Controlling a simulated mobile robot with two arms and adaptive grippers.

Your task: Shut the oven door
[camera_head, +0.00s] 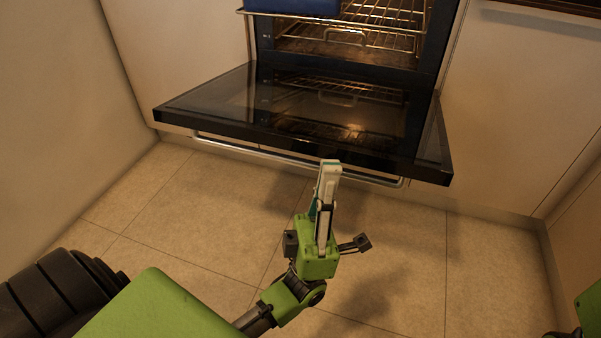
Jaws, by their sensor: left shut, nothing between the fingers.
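The oven door (225,103) is hinged down and lies open, roughly level, its dark glass facing up. Its silver handle bar (250,153) runs along the outer side below the front edge. The lit oven cavity (320,45) shows behind the door. My left gripper (330,163) is shut and empty. Its tips show at the door's front edge, right of the middle, over part of the handle; I cannot tell whether they touch. Of my right arm only a green and black part shows at the lower right edge; its gripper is out of view.
A wire rack (385,18) sticks out of the oven with a dark blue item (293,5) on it. Pale cabinet fronts (530,100) flank the oven, and a wall (60,110) stands at left. The tiled floor (390,270) in front is clear.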

